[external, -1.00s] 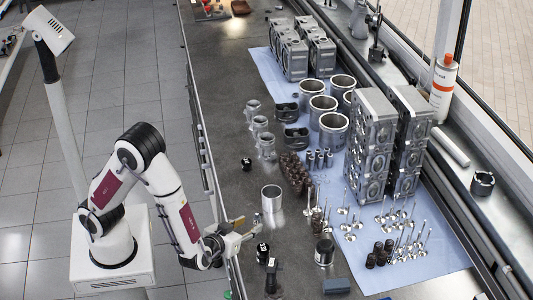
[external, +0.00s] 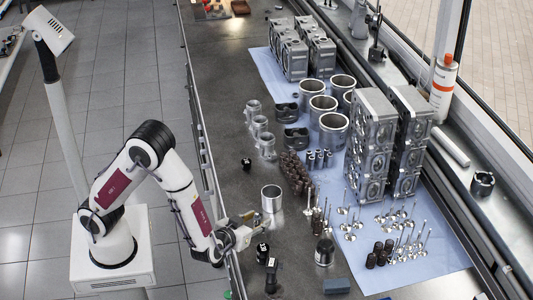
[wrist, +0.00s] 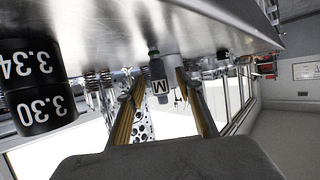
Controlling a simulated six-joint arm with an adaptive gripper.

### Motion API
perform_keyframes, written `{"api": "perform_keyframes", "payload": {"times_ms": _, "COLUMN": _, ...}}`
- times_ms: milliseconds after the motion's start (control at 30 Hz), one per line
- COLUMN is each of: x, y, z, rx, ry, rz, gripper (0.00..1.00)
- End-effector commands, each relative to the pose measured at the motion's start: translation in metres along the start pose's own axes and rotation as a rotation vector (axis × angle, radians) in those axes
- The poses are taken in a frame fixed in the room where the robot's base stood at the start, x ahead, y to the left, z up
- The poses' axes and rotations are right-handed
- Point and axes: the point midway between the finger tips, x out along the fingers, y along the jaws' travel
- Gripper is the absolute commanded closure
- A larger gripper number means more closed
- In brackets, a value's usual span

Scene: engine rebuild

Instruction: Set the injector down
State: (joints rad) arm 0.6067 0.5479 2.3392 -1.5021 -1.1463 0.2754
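My gripper (external: 259,229) is low over the bench, just below the open silver cylinder (external: 271,198) in the external view. In the wrist view, the two tan-edged fingers (wrist: 160,82) stand apart. A small grey part marked "M" (wrist: 158,76) with a darker stub shows between their tips. It may be the injector, but I cannot tell whether the fingers touch it or it stands behind them. In the external view, I cannot make out the injector at the gripper.
Black numbered cylinders (wrist: 40,88) stand close beside my gripper, also seen in the external view (external: 262,252). A black-topped can (external: 324,252) and a dark block (external: 337,286) are to the right. Valves (external: 402,235) stand on the blue mat (external: 428,266).

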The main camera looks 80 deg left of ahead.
Motion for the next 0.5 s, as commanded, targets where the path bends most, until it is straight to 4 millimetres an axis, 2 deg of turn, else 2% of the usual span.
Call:
{"api": "perform_keyframes", "payload": {"times_ms": 200, "x": 0.0129, "y": 0.0, "z": 0.0001, "rx": 0.001, "ry": 0.0, "rz": 0.0, "gripper": 0.64}}
{"api": "perform_keyframes", "payload": {"times_ms": 500, "x": 0.0138, "y": 0.0002, "z": 0.0001, "rx": 0.001, "ry": 0.0, "rz": 0.001, "gripper": 0.64}}
